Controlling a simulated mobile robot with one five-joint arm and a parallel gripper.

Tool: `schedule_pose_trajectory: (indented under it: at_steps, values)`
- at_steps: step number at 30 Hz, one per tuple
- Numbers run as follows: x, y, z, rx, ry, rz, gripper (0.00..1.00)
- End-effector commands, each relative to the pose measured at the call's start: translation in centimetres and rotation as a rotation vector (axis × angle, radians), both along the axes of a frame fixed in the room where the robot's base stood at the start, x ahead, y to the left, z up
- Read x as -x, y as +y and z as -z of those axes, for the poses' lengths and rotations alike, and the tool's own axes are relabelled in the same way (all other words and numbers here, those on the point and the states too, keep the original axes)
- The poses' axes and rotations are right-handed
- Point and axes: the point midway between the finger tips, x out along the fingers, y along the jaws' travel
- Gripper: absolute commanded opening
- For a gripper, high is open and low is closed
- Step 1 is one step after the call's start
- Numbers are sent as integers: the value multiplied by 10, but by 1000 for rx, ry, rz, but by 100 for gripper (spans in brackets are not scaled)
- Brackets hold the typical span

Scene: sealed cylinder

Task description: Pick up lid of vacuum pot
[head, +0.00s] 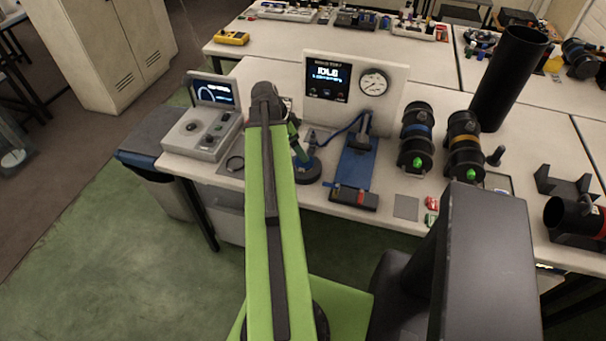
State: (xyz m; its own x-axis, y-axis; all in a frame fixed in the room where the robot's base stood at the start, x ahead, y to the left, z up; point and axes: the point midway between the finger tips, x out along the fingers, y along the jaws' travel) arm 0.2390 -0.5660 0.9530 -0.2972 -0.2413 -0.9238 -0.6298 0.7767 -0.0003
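A low dark round piece (308,174) stands on the white bench just right of my green arm, with a blue hose and small fittings close by. It may be the vacuum pot with its lid, but lid and pot cannot be told apart at this size. My arm rises from the bottom of the head view, and its far green and dark part slants down beside the round piece. My gripper (304,158) seems to be at that end, small and dark against the piece. Its fingers cannot be made out, nor whether it touches anything.
A panel with a display and dial (340,88) stands behind. A grey console (203,130) is left; a blue pump-like stand (357,168) is right. Two black cylinders (416,138) and a tall black tube (508,80) stand farther right. Green floor (130,240) lies before the bench.

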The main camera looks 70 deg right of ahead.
Motion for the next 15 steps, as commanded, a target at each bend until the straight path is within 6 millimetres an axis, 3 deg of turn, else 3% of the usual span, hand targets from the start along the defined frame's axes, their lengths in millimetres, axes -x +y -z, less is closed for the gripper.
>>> schedule_pose_trajectory:
  at_steps: [1,2,10,15]
  values:
    - [3,-3,20,0,0,1,90]
    - [5,-4,23,0,0,1,90]
    - [7,-7,28,0,0,-1,90]
    - [10,-13,53,0,0,-1,90]
